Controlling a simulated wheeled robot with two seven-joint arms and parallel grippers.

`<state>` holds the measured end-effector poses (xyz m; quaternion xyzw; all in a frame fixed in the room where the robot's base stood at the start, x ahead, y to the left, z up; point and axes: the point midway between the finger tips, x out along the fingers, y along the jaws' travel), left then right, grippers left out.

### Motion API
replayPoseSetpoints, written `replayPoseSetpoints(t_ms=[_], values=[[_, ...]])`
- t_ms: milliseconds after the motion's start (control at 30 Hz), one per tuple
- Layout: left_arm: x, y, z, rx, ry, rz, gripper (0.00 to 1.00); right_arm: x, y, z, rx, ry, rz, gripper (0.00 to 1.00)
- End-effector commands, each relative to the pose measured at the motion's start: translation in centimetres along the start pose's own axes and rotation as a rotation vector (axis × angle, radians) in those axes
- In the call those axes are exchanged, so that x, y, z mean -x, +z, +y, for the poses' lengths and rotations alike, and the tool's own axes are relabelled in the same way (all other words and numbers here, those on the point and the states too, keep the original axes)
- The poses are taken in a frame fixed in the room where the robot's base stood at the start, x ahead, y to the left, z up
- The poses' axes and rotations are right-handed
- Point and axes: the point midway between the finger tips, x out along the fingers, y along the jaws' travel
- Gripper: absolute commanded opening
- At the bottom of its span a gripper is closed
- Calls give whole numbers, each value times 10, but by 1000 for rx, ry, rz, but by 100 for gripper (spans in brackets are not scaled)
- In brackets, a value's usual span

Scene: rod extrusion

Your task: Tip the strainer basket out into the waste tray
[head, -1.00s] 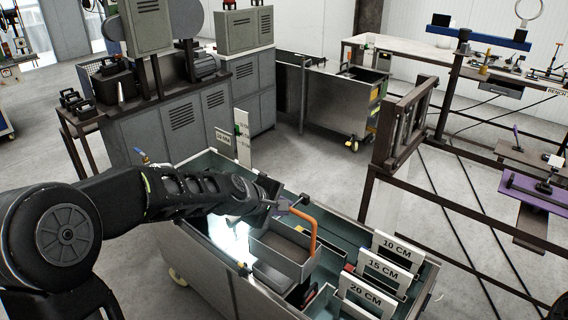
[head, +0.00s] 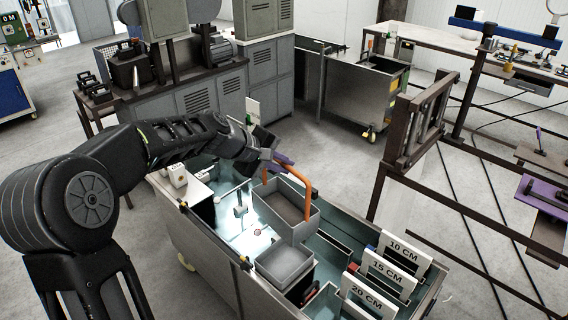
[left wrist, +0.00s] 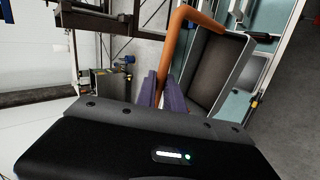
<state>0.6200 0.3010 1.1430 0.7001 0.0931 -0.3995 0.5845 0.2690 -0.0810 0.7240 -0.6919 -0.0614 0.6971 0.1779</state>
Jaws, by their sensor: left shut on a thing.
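The strainer basket (head: 289,213) is a grey open box with an orange handle (head: 309,190). My left gripper (head: 280,161) has purple fingers shut on the handle near its end. The basket hangs about level above the cart, open side up. In the left wrist view the orange handle (left wrist: 172,54) rises beside the purple fingers (left wrist: 162,98), with the basket (left wrist: 216,70) to the right. A grey shallow tray (head: 285,262), possibly the waste tray, sits in the cart nearer the camera, below the basket. My right gripper is out of view.
The teal-lined metal cart (head: 212,240) holds several compartments. White signs for 10 CM (head: 405,250), 15 CM (head: 387,272) and 20 CM (head: 369,295) stand at its right. A dark metal frame (head: 415,130) stands beyond the cart.

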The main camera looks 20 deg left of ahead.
Motion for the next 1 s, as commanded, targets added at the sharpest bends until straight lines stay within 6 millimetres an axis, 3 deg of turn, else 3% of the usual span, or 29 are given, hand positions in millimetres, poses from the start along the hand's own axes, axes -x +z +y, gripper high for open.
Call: replayPoseSetpoints(t_ms=[700, 1000], values=[[-30, 0, -33, -1, 2, 1, 0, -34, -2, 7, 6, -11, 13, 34], [-33, 0, -36, -1, 3, 1, 0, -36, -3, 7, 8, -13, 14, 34]])
